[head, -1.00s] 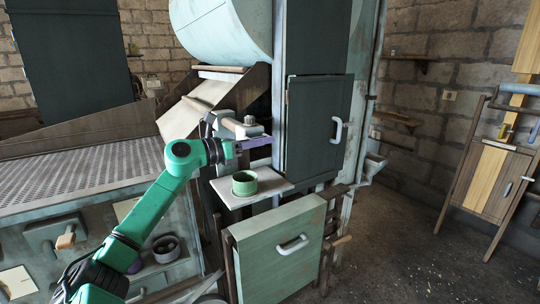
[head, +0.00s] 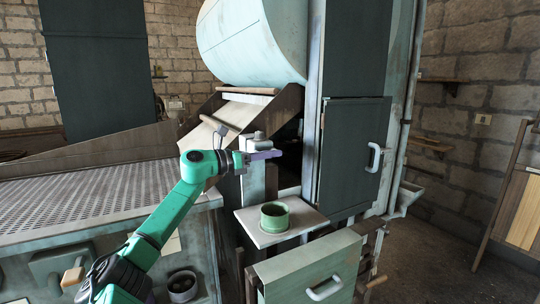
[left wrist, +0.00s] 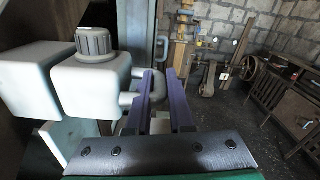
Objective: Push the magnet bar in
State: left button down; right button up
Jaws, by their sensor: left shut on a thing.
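The magnet bar appears to be the pale grey-white block with a ribbed knob on top (left wrist: 88,85), with a looped handle (left wrist: 133,88) on its side; I cannot be sure of its full extent. In the head view the block (head: 257,143) sits at the machine's side opening. My left gripper (head: 268,155) has purple fingers beside the block. In the left wrist view the fingers (left wrist: 163,95) are a little apart, at the looped handle, and shut on it; the left finger hides part of it. My right gripper is not in view.
A green round cup (head: 275,217) stands on a pale shelf (head: 248,232) below the block. A dark door with a handle (head: 375,157) is to the right. A green panel with a handle (head: 300,275) is below. A perforated bed (head: 90,185) lies left.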

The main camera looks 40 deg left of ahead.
pick_arm(q)
jog(key=shift+a+r, duration=0.1)
jog(key=shift+r, duration=0.1)
jog(key=c, duration=1.1)
grip_release()
jog(key=shift+w+a+f, duration=0.1)
jog(key=shift+a+f, duration=0.1)
jog(key=shift+d, duration=0.15)
